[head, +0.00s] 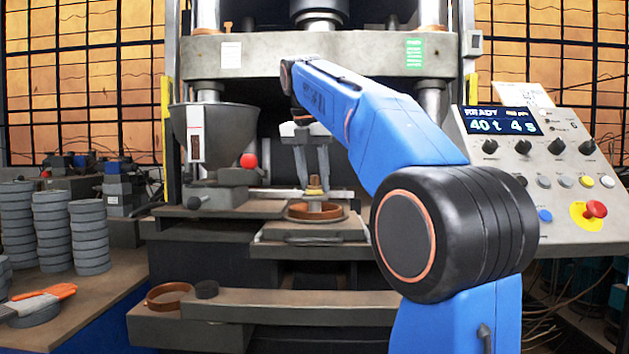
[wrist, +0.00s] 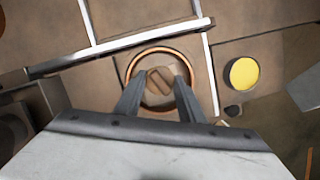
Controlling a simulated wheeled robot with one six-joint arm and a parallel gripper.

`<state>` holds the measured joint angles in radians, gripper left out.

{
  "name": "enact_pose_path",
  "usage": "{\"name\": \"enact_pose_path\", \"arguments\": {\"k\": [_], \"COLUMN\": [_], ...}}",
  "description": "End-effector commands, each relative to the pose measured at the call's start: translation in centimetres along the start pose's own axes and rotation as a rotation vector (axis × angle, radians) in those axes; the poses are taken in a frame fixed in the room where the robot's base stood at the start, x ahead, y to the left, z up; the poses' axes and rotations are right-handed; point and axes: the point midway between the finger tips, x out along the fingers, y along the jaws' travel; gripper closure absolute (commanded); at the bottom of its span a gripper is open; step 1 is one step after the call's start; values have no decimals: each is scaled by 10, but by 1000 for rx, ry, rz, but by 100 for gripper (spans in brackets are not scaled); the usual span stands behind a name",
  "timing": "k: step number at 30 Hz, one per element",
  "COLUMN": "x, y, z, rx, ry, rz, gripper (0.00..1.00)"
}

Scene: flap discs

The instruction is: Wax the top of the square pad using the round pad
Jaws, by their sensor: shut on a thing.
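My gripper (head: 314,181) points down in front of the press, and its fingers are shut on a small tan piece (head: 314,188) that looks like the round pad's handle. In the wrist view my gripper (wrist: 162,108) closes on the same brown handle (wrist: 160,79), inside the outline of a copper-coloured ring (wrist: 134,71). The ring (head: 296,211) lies on a squarish metal plate (head: 310,230), which I take for the square pad. The held pad is over the ring's middle; I cannot tell whether it touches the surface below.
A yellow round-topped thing (wrist: 242,73) lies right of the ring in the wrist view. A hopper (head: 215,140) stands to the left, a control panel (head: 545,165) to the right. Stacked grey discs (head: 90,235) fill the left bench. A loose ring (head: 167,295) lies on the lower ledge.

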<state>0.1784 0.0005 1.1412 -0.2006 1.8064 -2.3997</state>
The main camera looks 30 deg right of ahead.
Motion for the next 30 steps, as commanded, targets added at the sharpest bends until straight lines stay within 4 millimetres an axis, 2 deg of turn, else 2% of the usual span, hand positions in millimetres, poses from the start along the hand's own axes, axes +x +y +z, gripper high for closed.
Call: {"name": "enact_pose_path", "arguments": {"k": [11, 24, 30], "x": [-4, -10, -8], "y": [-6, -17, -18], "z": [-14, -40, -41], "rx": [1, 0, 1], "ry": [0, 0, 0], "rz": [0, 0, -1], "gripper": [89, 89, 89]}}
